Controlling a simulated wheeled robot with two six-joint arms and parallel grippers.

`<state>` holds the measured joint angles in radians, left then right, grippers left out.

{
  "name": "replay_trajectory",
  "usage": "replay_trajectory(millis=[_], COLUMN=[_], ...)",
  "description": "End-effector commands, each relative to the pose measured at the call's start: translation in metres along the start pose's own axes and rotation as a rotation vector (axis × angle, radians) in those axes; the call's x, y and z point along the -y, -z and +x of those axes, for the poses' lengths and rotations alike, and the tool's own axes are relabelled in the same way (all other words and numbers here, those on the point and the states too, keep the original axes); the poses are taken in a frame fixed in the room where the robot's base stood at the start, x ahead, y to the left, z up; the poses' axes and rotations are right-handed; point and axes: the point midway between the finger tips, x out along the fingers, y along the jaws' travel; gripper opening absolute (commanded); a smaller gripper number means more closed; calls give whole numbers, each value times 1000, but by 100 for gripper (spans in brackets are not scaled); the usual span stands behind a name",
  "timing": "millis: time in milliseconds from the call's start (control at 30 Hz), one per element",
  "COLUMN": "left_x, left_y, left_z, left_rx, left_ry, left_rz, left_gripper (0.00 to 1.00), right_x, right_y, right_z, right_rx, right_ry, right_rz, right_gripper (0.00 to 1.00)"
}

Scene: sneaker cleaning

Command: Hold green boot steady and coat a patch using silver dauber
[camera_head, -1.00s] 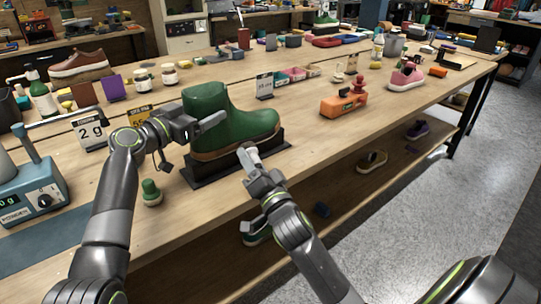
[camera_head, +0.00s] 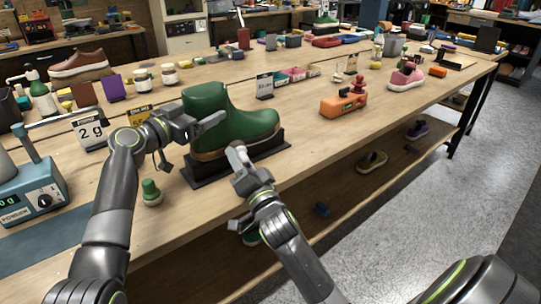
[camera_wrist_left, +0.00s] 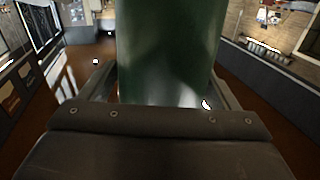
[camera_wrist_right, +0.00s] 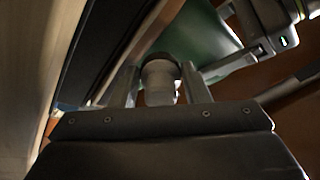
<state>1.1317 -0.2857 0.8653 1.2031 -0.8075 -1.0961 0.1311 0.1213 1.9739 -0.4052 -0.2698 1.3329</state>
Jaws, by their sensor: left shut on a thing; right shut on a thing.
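The green boot (camera_head: 232,122) stands upright on a black stand (camera_head: 212,172) near the front of the table, toe to the right. My left gripper (camera_head: 207,126) is shut on the boot's shaft, and the green shaft (camera_wrist_left: 168,50) fills the space between its fingers in the left wrist view. My right gripper (camera_head: 239,163) is shut on the silver dauber (camera_head: 237,152), in front of the boot's lower side. In the right wrist view the dauber (camera_wrist_right: 160,82) sits between the fingers with its dark tip at the green boot (camera_wrist_right: 196,42); I cannot tell whether it touches.
A green-capped bottle (camera_head: 151,192) stands left of the stand. A blue scale (camera_head: 32,190) is at far left. An orange device (camera_head: 343,104) and a pink sneaker (camera_head: 406,77) stand to the right. Shoes lie on the lower shelf. The tabletop right of the boot is mostly clear.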

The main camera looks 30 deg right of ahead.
Motion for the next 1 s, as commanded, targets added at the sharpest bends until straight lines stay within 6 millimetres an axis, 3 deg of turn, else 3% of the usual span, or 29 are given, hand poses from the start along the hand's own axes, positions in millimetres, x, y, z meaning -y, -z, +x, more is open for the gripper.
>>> replay_trajectory(millis=[1000], left_x=[1], left_y=[-1], left_z=[0], left_rx=[1], left_ry=[2], left_rz=[3], left_gripper=[46], right_x=[-2], right_y=[-6], right_z=[20], right_rx=[0], right_ry=[1], right_rz=[0], right_gripper=[14])
